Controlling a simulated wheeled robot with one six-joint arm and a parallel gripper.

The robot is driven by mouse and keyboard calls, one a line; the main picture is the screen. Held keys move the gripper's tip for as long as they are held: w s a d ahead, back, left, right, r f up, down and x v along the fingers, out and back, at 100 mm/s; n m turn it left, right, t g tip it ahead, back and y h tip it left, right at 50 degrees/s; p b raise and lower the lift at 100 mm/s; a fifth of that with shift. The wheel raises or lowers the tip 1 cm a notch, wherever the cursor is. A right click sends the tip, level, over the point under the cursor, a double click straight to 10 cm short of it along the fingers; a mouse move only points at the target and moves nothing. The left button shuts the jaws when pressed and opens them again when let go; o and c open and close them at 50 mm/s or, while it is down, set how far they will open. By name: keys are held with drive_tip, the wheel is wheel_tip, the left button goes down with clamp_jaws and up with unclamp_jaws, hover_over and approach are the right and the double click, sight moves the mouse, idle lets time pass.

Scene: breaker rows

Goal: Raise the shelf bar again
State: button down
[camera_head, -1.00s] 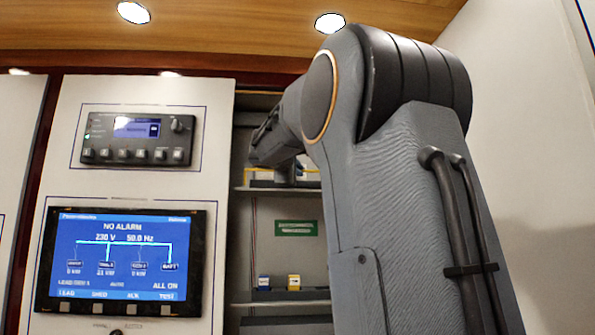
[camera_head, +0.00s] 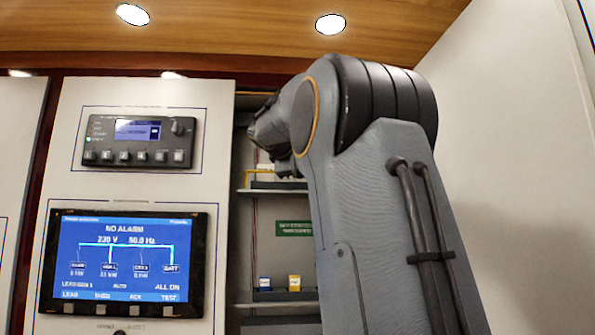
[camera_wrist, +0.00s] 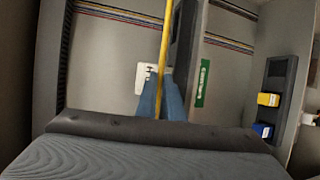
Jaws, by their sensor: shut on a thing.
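The shelf bar, a thin yellow rod (camera_wrist: 164,40), runs from the top of the wrist view down between my fingers. My gripper (camera_wrist: 160,97) shows there as two blue fingers, one on each side of the rod, shut on it. A white bracket (camera_wrist: 143,76) with small dark marks sits beside the rod, by the fingertips. In the head view, a short yellow piece (camera_head: 256,169) shows at the upper shelf, beneath my forearm. My arm hides the gripper and most of the bar in that view.
In the wrist view, a green label (camera_wrist: 203,84) is on the back wall. A yellow block (camera_wrist: 268,99) and a blue block (camera_wrist: 262,130) sit on a dark rail at the right. A panel with a blue screen (camera_head: 120,262) stands left of the cabinet opening.

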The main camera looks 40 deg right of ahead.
drive_tip(key=c, duration=1.9)
unclamp_jaws()
drive_tip(key=shift+w+d, duration=0.1)
drive_tip(key=shift+w, duration=0.05)
drive_tip(key=b+v, duration=0.4)
drive_tip(key=v, duration=0.4)
